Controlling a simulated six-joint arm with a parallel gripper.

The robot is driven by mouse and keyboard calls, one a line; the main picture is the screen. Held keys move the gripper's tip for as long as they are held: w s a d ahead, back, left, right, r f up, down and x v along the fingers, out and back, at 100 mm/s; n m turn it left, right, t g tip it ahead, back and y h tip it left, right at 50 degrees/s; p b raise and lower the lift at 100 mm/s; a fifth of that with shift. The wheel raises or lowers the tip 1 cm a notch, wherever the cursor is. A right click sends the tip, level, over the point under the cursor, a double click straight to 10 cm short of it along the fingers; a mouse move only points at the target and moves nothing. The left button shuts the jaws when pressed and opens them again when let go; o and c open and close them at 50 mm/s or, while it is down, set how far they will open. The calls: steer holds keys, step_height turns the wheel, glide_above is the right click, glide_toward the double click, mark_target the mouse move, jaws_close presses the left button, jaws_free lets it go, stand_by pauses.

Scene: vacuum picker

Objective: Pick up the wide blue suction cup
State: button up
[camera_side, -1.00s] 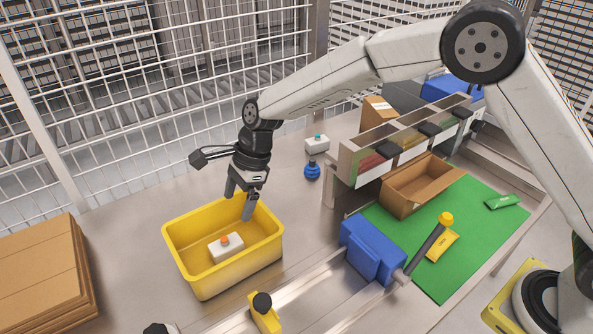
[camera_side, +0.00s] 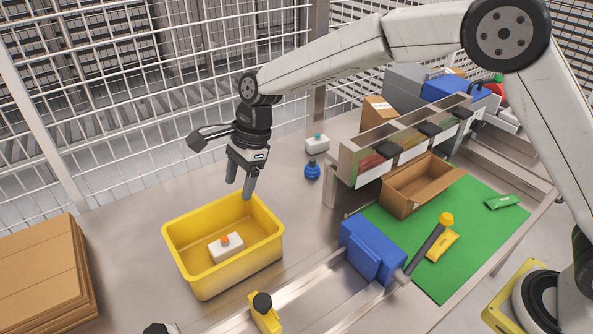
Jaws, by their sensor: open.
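The wide blue suction cup (camera_side: 312,170) stands on the grey table, right of and beyond the yellow bin, with a dark fitting on top. My gripper (camera_side: 240,190) points down above the far part of the yellow bin (camera_side: 190,282). Its two fingers are apart with nothing visible between them. It is to the left of the blue suction cup and does not touch it.
Bare table lies between cup and bin.

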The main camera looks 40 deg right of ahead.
mark_target(311, 162)
steer(key=w+d+f+n+h, duration=0.1)
steer(key=d+f+n+h, duration=0.3)
steer(key=d+n+h, duration=0.95)
steer(key=w+d+r+n+t+h, duration=0.1)
steer(key=w+d+r+n+t, duration=0.2)
steer(key=n, duration=1)
steer(key=w+d+r+n+t+h, duration=0.1)
steer(key=w+d+n+t+h, duration=0.3)
steer(key=n, duration=1)
steer(key=f, duration=0.4)
steer(key=f+y, duration=0.1)
steer(key=f, duration=0.3)
steer(key=a+f+g+y, duration=0.1)
steer(key=f, duration=0.3)
steer(key=shift+w+f+m+y, duration=0.1)
steer(key=shift+w+m+y, duration=0.15)
steer(key=shift+w, duration=0.1)
steer(key=shift+x, duration=1.35)
